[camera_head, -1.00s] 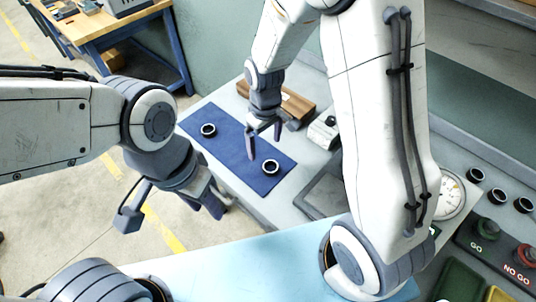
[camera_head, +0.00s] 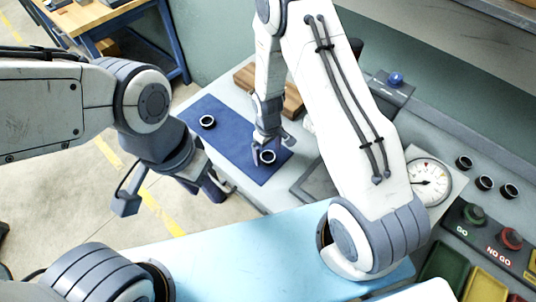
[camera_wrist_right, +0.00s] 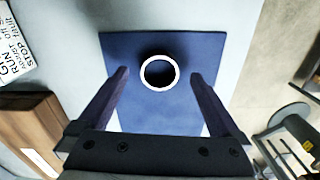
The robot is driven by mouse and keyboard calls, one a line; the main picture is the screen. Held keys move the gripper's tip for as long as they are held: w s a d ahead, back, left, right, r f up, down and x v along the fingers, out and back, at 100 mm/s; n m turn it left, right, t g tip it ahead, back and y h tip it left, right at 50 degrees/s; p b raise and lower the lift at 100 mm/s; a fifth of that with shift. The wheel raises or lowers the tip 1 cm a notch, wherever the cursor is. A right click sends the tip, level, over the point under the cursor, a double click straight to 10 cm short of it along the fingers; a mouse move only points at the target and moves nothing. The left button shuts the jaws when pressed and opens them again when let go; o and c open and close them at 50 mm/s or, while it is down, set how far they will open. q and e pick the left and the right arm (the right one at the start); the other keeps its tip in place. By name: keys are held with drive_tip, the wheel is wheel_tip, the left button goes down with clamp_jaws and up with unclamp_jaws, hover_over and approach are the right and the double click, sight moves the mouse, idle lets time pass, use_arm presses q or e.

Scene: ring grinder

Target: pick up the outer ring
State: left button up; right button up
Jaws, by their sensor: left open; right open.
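Two dark rings with bright rims lie apart on the blue mat (camera_head: 235,148). The near ring (camera_head: 267,157) is by my right gripper (camera_head: 268,148); the other ring (camera_head: 207,122) lies toward the far left of the mat. Which one is the outer ring I cannot tell. In the right wrist view the near ring (camera_wrist_right: 159,88) sits between and slightly ahead of the two open fingers of my right gripper (camera_wrist_right: 159,75), with a gap on each side. My left gripper (camera_head: 208,188) is open and empty, off the left edge of the bench.
A wooden block (camera_head: 292,100) lies behind the mat. A dial gauge (camera_head: 430,182) stands to the right. Several more rings (camera_head: 484,183) sit in a row beyond it. Green and red buttons (camera_head: 511,238), yellow and green trays (camera_head: 485,287) are at the front right.

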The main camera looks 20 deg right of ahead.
drive_tip(key=shift+f, duration=0.85)
drive_tip(key=c, duration=1.5)
drive_tip(key=shift+c, duration=0.3)
drive_tip(key=shift+r, duration=0.1)
